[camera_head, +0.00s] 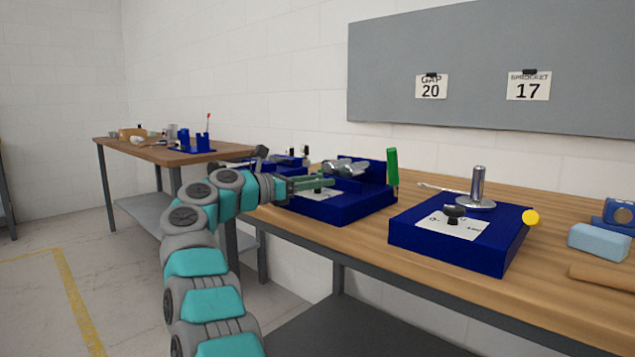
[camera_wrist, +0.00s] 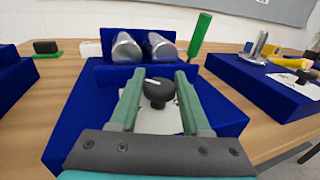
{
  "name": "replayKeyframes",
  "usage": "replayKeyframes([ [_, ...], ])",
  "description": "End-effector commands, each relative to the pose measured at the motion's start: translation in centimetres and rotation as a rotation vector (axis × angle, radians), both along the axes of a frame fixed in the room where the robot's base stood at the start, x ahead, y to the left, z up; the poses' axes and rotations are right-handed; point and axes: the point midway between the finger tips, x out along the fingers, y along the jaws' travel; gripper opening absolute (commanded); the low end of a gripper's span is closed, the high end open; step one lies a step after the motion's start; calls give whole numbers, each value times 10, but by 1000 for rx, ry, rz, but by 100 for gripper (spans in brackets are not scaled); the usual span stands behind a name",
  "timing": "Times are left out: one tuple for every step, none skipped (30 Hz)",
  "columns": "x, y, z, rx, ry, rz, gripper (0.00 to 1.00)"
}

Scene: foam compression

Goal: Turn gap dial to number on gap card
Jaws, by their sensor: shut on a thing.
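The gap card (camera_head: 431,87) hangs on the grey board and reads 20. The dial is a black knob (camera_wrist: 157,92) with a white mark on top, on a white plate (camera_wrist: 160,120) of a blue block (camera_wrist: 215,115) that carries two metal rollers (camera_wrist: 128,48). My gripper (camera_wrist: 160,76) has its green fingers on either side of the knob and is shut on it. In the head view my gripper (camera_head: 325,183) reaches over the same blue block (camera_head: 345,207) from the left. The numbers on the dial plate are too small or too covered to read.
A sprocket card (camera_head: 528,86) reads 17. A second blue block (camera_head: 450,245) with a black knob and metal post stands to the right. A green upright handle (camera_head: 392,168) rises beside the rollers. A light blue block (camera_head: 598,241) lies at the far right.

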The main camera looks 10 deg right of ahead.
Motion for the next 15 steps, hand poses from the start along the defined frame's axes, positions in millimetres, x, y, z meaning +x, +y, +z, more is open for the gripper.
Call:
replayKeyframes([
  [1,0,-2,2,2,1,0],
  [1,0,-2,2,2,1,0],
  [1,0,-2,2,2,1,0],
  [1,0,-1,2,2,1,0],
  [1,0,-1,2,2,1,0],
  [1,0,-1,2,2,1,0],
  [1,0,-1,2,2,1,0],
  [1,0,-1,2,2,1,0],
  [1,0,-1,2,2,1,48],
  [1,0,-1,2,2,1,51],
  [1,0,-1,2,2,1,55],
  [0,0,-1,1,1,0,59],
  [0,0,-1,1,1,0,63],
  [0,0,-1,1,1,0,66],
  [0,0,-1,1,1,0,71],
])
